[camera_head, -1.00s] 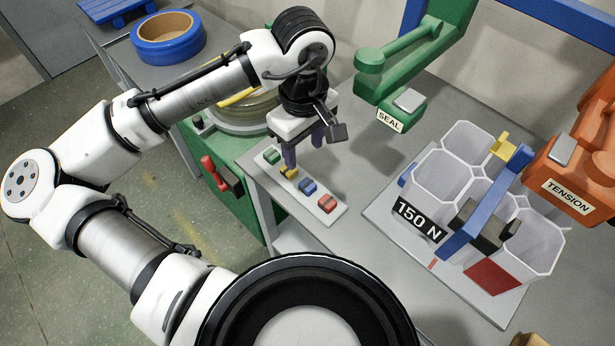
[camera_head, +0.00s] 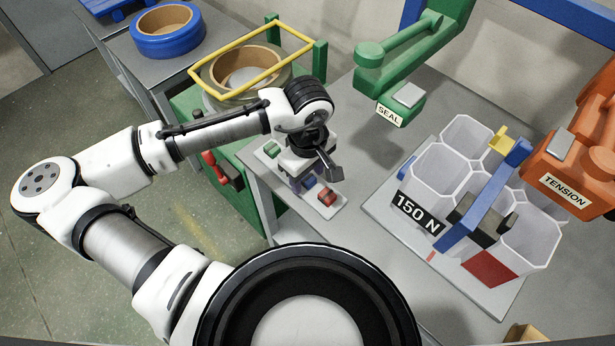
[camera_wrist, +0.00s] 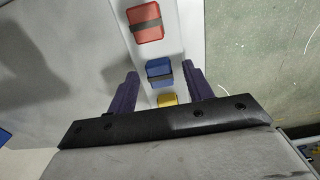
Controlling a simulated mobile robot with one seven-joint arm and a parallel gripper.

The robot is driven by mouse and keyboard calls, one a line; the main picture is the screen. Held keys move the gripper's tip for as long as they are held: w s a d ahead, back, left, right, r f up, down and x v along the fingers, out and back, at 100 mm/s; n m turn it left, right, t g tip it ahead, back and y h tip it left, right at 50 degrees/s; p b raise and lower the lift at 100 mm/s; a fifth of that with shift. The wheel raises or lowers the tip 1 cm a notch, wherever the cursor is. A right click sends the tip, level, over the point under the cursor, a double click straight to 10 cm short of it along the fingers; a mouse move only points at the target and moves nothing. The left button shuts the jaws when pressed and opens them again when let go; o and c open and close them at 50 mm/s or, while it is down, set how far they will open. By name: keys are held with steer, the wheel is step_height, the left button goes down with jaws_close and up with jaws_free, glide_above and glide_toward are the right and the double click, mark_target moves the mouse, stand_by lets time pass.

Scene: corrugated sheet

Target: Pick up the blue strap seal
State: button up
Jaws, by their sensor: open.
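The blue strap seal (camera_wrist: 160,72) is a small blue block with a dark band, on a pale strip tray (camera_wrist: 171,28). In the head view the blue seal (camera_head: 309,182) shows only in part below my gripper. My gripper (camera_wrist: 157,85) is open, with a purple finger on each side of the tray in the wrist view. The blue seal lies between the fingertips there, with no clear contact. In the head view my gripper (camera_head: 305,184) hangs over the middle of the tray.
On the same tray are a red seal (camera_head: 327,197), a green seal (camera_head: 272,149) and a yellow seal (camera_wrist: 167,100). The white cell holder (camera_head: 445,165) stands to the right. The green SEAL tool (camera_head: 400,95) hangs above the table. Bare table lies between tray and holder.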

steer(key=c, duration=1.1)
steer(key=shift+o, duration=0.2)
steer(key=shift+r, duration=0.1)
step_height(320, 180, up, 20)
